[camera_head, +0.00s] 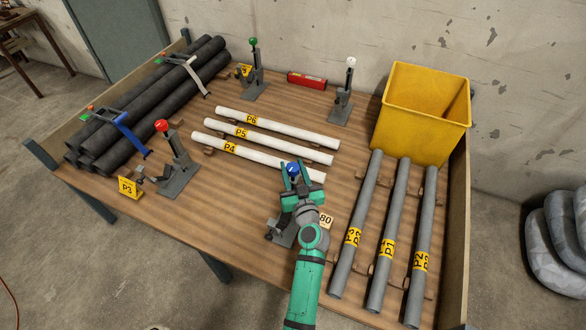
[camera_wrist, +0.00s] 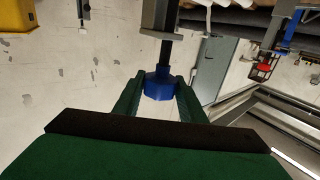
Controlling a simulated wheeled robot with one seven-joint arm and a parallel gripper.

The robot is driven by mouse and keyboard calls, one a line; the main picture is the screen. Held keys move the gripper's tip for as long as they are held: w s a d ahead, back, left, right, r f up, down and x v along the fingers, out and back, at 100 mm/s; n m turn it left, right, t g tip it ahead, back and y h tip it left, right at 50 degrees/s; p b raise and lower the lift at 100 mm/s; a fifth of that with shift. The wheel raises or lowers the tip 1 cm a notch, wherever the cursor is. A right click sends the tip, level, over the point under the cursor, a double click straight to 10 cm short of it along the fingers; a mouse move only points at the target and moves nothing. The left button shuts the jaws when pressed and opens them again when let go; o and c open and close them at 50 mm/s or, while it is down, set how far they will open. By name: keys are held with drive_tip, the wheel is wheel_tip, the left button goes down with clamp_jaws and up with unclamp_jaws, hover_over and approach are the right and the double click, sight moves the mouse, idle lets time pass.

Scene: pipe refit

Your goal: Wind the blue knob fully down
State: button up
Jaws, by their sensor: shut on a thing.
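The blue knob (camera_head: 293,168) tops a grey clamp stand (camera_head: 281,232) at the front middle of the wooden table. My gripper (camera_head: 294,175) reaches it from the front, with one green finger on either side of the knob. In the wrist view the blue knob (camera_wrist: 159,86) sits between the fingertips (camera_wrist: 160,92) at the end of a dark threaded rod (camera_wrist: 166,52). The fingers are shut on the knob. The lower part of the stand is partly hidden by my arm.
White pipes (camera_head: 280,132) lie behind the knob. Grey pipes (camera_head: 388,245) lie to its right, before a yellow bin (camera_head: 422,110). Stands with red (camera_head: 162,126), green (camera_head: 253,42) and white (camera_head: 351,62) knobs stand around the table. Black pipes (camera_head: 150,95) are stacked at left.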

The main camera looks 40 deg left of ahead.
drive_tip(key=shift+d+f+n+g+y, duration=0.1)
drive_tip(key=shift+f+n+g+y, duration=0.1)
drive_tip(key=shift+n+g+y, duration=0.5)
drive_tip(key=o, duration=1.1)
drive_tip(key=shift+r, duration=0.1)
drive_tip(key=shift+c, duration=0.2)
drive_tip(key=v, duration=1)
drive_tip(key=shift+s+d+r, duration=0.2)
drive_tip(key=shift+d, duration=0.1)
drive_tip(key=shift+f, duration=0.1)
